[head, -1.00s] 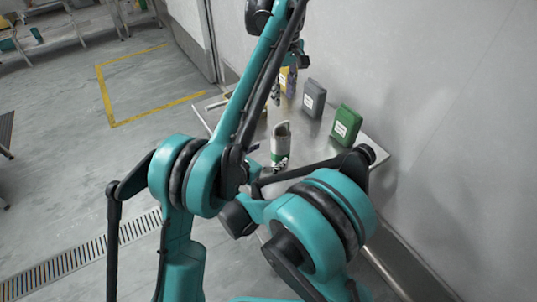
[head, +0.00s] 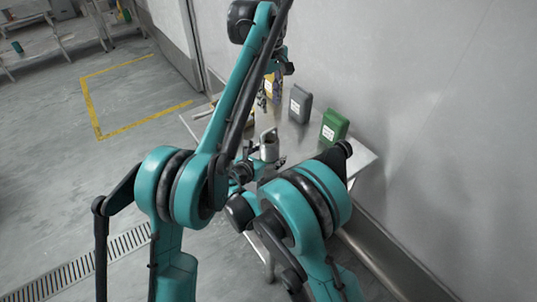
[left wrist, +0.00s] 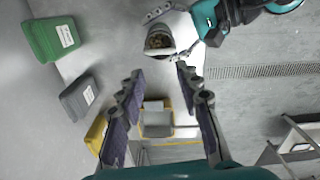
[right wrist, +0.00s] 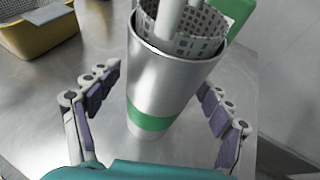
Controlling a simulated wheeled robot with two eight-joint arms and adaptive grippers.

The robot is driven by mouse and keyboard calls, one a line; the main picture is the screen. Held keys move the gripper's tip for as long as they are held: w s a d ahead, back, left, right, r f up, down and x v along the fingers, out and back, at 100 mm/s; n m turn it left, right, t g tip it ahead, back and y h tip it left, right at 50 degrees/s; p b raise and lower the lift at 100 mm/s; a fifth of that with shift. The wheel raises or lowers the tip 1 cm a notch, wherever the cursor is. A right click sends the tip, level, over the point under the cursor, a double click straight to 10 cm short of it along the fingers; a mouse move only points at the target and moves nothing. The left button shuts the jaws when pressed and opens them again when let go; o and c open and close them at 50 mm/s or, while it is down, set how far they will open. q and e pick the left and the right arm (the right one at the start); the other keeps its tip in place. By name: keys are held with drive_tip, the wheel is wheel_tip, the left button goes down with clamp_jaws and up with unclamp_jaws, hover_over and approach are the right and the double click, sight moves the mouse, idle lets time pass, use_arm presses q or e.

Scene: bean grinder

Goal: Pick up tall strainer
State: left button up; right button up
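A tall metal vessel with a green band (right wrist: 150,118) stands upright on the metal table; a perforated, strainer-like piece (right wrist: 190,28) with white tube-like parts sits in its top. The vessel also shows in the head view (head: 268,150) and the left wrist view (left wrist: 172,28), where something brown and grainy shows in its mouth. My right gripper (right wrist: 158,80) is open, with one finger on each side of the vessel and visible gaps to it. My left gripper (left wrist: 159,75) is open and empty, held above the table; in the head view its fingers are small beyond the vessel.
Green (head: 335,126), grey (head: 300,104) and yellow (left wrist: 97,133) canisters stand along the wall side. A yellow bin with a metal mesh piece on it (right wrist: 30,38) is at the right wrist view's upper left.

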drive_tip(key=c, duration=1)
use_arm(q)
drive_tip(key=c, duration=0.3)
use_arm(e)
drive_tip(key=shift+c, duration=0.5)
use_arm(q)
drive_tip(key=m+t+h, duration=0.1)
drive_tip(key=m+h, duration=0.4)
drive_tip(key=m, duration=1.4)
approach(270, 130)
drive_tip(key=x, duration=0.5)
drive_tip(key=shift+a+f, duration=0.1)
drive_tip(key=shift+f, duration=0.05)
drive_tip(key=shift+c, duration=0.2)
drive_tip(key=shift+w+x, duration=0.1)
drive_tip(key=shift+x, duration=1.25)
drive_tip(key=shift+w+x, duration=0.15)
drive_tip(key=shift+x, duration=1.15)
